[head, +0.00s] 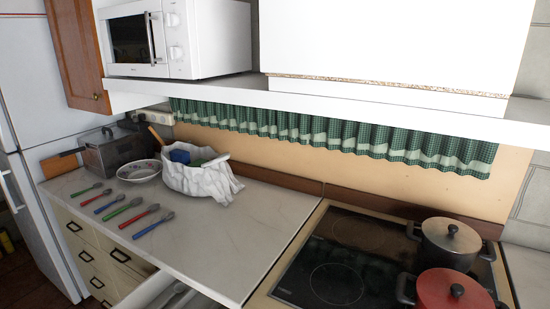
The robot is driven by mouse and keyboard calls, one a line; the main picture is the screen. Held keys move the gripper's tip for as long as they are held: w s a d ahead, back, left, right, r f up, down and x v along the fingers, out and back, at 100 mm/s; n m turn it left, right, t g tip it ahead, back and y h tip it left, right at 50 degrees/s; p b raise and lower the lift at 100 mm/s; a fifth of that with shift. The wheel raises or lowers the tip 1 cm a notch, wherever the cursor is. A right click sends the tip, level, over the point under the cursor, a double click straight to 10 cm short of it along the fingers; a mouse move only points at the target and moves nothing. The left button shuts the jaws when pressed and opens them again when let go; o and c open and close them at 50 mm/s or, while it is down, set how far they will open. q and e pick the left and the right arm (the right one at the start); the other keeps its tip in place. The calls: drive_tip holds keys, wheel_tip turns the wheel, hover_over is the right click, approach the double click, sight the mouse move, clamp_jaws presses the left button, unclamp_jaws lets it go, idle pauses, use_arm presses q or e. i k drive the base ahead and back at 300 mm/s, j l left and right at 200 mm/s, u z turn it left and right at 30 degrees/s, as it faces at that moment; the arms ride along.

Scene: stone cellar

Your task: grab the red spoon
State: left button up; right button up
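Several utensils with coloured handles lie in a slanting row on the pale countertop (215,229), near its front left edge. Two have red handles: one (94,198) towards the back left of the row and one (136,217) nearer the front. Their metal heads point right. The nearer one's head looks rounded like a spoon; the other's is too small to tell. Green utensils (122,208) and blue utensils (152,225) lie between and beside them, apart from each other. Neither of my grippers is in view.
A white bowl (139,171), a cloth-lined basket (199,181) and a metal box (117,151) stand behind the utensils. A drawer (165,295) is open below the front edge. A grey pot (450,245) and red pot (452,290) sit on the hob (335,262). The middle countertop is clear.

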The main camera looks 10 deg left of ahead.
sight(140, 217)
drive_tip(key=u, duration=1.7)
